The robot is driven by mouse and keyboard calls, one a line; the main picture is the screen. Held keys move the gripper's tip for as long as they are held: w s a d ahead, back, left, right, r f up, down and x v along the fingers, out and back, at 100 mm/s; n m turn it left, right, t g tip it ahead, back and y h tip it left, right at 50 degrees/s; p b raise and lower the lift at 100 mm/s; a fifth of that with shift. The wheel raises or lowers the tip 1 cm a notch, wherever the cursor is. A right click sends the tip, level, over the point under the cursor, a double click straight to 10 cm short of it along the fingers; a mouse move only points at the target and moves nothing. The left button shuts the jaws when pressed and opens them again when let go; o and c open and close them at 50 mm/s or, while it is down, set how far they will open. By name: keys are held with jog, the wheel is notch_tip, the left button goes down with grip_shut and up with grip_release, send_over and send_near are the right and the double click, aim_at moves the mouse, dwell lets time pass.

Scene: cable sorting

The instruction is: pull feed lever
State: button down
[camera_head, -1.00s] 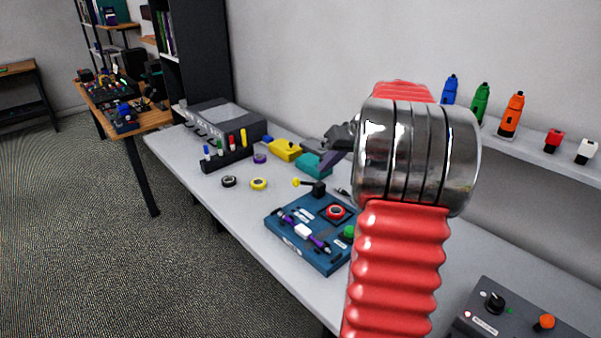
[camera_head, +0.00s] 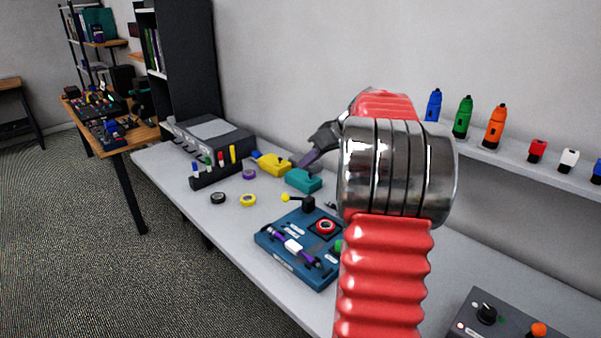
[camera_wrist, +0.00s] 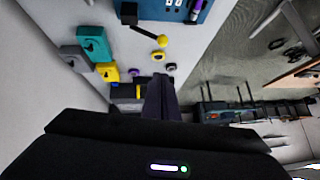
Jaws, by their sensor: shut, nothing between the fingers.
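The lever with a yellow ball knob (camera_head: 285,197) stands out from a black block (camera_head: 308,203) at the back edge of the blue fixture (camera_head: 270,250). In the wrist view the yellow knob (camera_wrist: 163,42) and its rod show at the top, with the black block (camera_wrist: 129,10) beside them. My gripper (camera_head: 301,165) shows partly past my red arm, in front of the wall and above the teal box. Its dark fingers (camera_wrist: 160,82) are together and empty in the wrist view. They are apart from the knob in both views.
A teal box (camera_head: 303,181) and a yellow one (camera_head: 272,165) stand behind the lever. Tape rolls (camera_head: 248,200) and a marker holder (camera_head: 215,175) lie to its left. A grey control box (camera_head: 490,318) is at the lower right. My arm hides part of the bench.

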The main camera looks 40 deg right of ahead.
send_over(294, 198)
jog(key=s+a, duration=0.1)
jog(key=a, duration=0.1)
notch_tip(294, 198, down, 7)
jog(key=f, duration=0.4)
jog(key=shift+s+a, duration=0.15)
jog(key=shift+a, duration=0.2)
